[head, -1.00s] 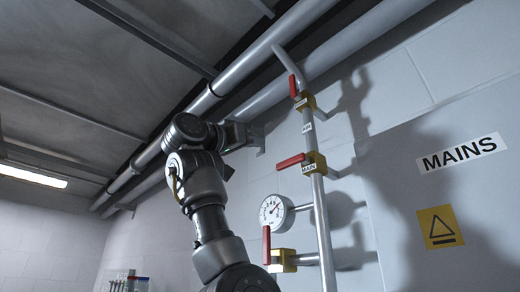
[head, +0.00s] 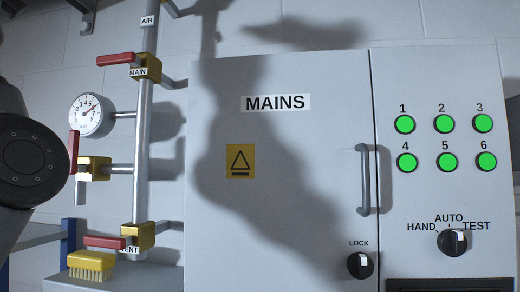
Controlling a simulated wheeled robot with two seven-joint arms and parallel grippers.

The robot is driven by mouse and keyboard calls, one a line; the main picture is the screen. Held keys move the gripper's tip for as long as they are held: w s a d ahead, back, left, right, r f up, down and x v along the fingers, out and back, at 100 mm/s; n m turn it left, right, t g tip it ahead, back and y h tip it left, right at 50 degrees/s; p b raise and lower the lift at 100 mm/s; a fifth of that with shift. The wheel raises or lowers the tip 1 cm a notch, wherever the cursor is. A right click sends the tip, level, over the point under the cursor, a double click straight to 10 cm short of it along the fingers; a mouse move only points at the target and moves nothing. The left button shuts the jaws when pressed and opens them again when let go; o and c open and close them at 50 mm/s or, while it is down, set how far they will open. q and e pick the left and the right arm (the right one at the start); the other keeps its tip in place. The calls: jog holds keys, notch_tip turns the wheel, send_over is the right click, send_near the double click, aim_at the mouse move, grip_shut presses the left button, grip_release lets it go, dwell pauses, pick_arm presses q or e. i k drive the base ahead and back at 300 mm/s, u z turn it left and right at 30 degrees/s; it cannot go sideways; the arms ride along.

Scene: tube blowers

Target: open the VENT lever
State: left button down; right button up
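The VENT lever (head: 104,242) is a red handle low on the left side of the head view. It lies nearly level, pointing left from a yellow valve body (head: 139,236) near the foot of the grey vertical pipe (head: 143,150). Its VENT label (head: 130,250) is partly hidden. A dark part of my arm fills the left edge. Neither gripper shows, so I cannot see what they hold.
A yellow brush (head: 92,264) sits just below the lever. Above are the level red MAIN lever (head: 115,59), a gauge (head: 92,115) and an upright red lever (head: 74,152). The MAINS cabinet (head: 290,220) stands right of the pipe.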

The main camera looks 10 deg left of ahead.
aim_at(121, 243)
jog(key=z, duration=0.05)
jog(key=k, duration=1)
jog(key=u, duration=0.05)
